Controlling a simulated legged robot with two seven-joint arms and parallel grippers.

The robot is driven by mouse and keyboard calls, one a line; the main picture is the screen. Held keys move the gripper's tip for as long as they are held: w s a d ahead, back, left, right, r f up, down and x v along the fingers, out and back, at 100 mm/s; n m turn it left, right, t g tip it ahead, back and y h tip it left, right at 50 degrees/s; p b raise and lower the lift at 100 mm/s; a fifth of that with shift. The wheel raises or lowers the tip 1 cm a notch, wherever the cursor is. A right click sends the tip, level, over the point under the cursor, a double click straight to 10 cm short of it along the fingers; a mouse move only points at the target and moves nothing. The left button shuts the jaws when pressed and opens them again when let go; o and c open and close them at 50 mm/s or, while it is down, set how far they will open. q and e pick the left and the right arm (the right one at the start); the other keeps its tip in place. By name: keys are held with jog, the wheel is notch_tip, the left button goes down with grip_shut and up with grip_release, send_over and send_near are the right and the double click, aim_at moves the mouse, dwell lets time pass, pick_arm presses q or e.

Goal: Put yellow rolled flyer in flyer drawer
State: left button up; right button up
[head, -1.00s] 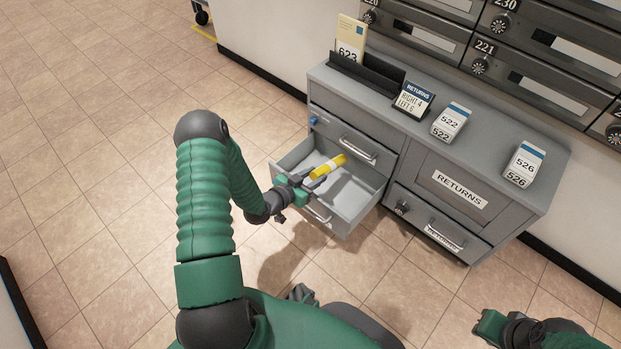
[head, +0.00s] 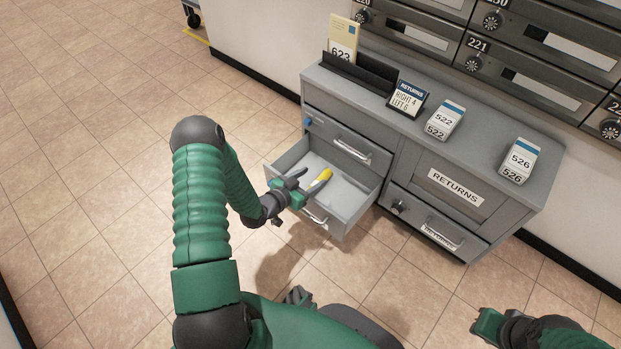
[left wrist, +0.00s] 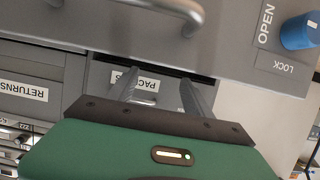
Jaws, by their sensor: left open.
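The yellow rolled flyer (head: 319,181) is in the open drawer (head: 347,203), near its front left part, partly hidden by my fingers. I cannot tell whether it rests on the drawer floor. My left gripper (head: 304,184) is open at the drawer's front left, its fingers reaching in over the edge beside the flyer. In the left wrist view the two fingers (left wrist: 160,90) are spread apart with no flyer visible between them. My right gripper (head: 488,324) is at the lower right, away from the cabinet, and its jaws are unclear.
A closed drawer with a handle (head: 352,150) and a blue knob (head: 308,122) sits above. Beside it is the RETURNS panel (head: 455,187) with a drawer below. The floor left is clear.

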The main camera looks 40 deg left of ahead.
pick_arm(q)
jog(key=p+v, duration=0.8)
jog(key=v, duration=0.8)
jog(key=shift+s+p, duration=0.25)
jog(key=shift+p, duration=0.15)
